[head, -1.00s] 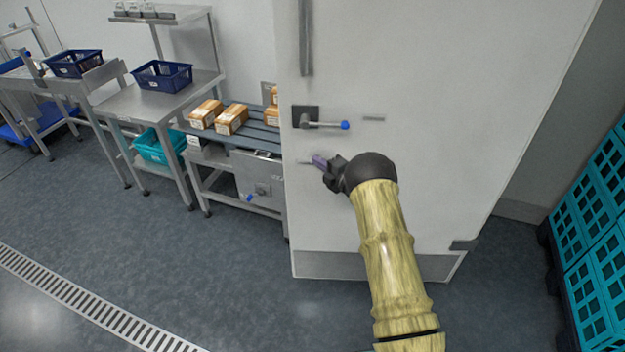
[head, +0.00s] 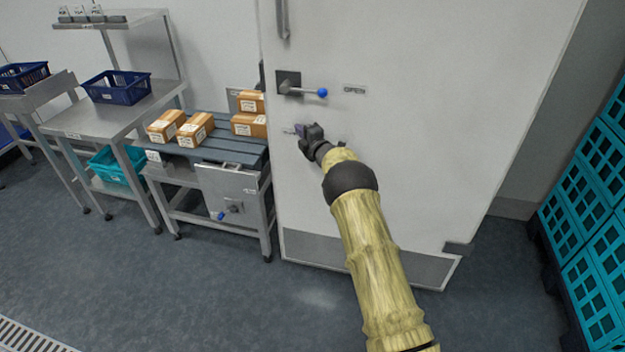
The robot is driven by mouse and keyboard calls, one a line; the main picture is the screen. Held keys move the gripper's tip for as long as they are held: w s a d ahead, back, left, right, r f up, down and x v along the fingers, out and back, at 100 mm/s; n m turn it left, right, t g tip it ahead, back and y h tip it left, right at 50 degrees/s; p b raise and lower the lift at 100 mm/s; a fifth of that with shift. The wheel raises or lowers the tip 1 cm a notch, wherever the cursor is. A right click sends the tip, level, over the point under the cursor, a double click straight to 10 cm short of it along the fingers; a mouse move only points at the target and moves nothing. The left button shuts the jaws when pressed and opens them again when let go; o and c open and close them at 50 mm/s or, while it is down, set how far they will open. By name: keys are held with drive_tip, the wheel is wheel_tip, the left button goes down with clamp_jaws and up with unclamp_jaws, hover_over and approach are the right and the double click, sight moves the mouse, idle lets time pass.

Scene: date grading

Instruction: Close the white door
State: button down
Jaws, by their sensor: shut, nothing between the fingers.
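The white door (head: 420,130) stands in the middle and right of the head view, with a grey kick plate (head: 340,258) along its bottom. Its lever handle (head: 305,91) has a blue knob and sits near the door's left edge. A long vertical bar shows above it. My gripper (head: 298,131) is shut and empty, in front of the door face just below the handle. I cannot tell whether its tips touch the door. My arm reaches up from the bottom of the view and hides part of the door's lower face.
Left of the door stands a slatted bench (head: 215,150) with several brown boxes. Beyond it is a steel table (head: 110,115) with a blue basket (head: 117,87). Teal crates (head: 590,215) are stacked at the right. The floor (head: 190,290) in front is clear.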

drive_tip(key=shift+w+d+r+h, duration=0.1)
drive_tip(key=shift+w+r+h, duration=0.15)
drive_tip(key=shift+r, duration=0.55)
drive_tip(key=shift+d+r+t, duration=0.25)
drive_tip(key=shift+d+t, duration=0.05)
drive_tip(key=shift+d, duration=0.05)
drive_tip(key=shift+f, duration=0.15)
drive_tip(key=shift+d, duration=0.1)
drive_tip(key=s+d+f+b, duration=0.1)
drive_tip(key=s+d+b, duration=0.1)
drive_tip(key=s, duration=1.1)
drive_tip(key=shift+d+f, duration=0.25)
drive_tip(key=shift+f, duration=0.15)
